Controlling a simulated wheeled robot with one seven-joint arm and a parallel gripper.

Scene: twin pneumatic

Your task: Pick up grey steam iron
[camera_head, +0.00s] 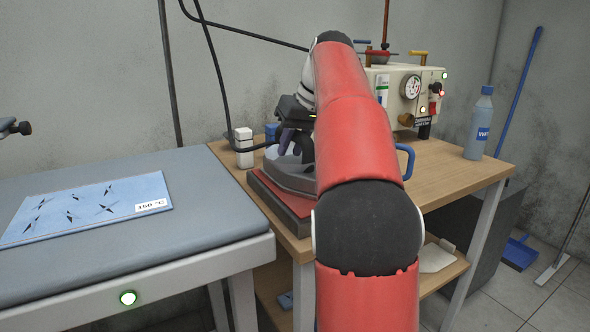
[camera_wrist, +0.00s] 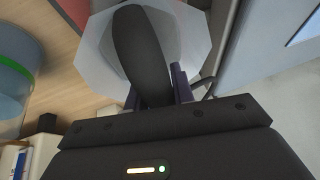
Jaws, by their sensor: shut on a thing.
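The grey steam iron (camera_head: 290,176) sits on a red-edged rest (camera_head: 276,206) at the left end of the wooden table, partly hidden behind my red arm. My gripper (camera_head: 287,138) is at the iron's handle, reaching it from above. In the wrist view the dark handle (camera_wrist: 138,48) lies between the fingers of my gripper (camera_wrist: 163,88), which is shut on it. The iron's pale grey body (camera_wrist: 186,35) shows behind the handle. I cannot tell whether the iron is touching the rest or just above it.
A padded ironing board (camera_head: 110,225) with a blue cloth (camera_head: 90,207) stands left. A black hose (camera_head: 215,60) hangs near the iron.

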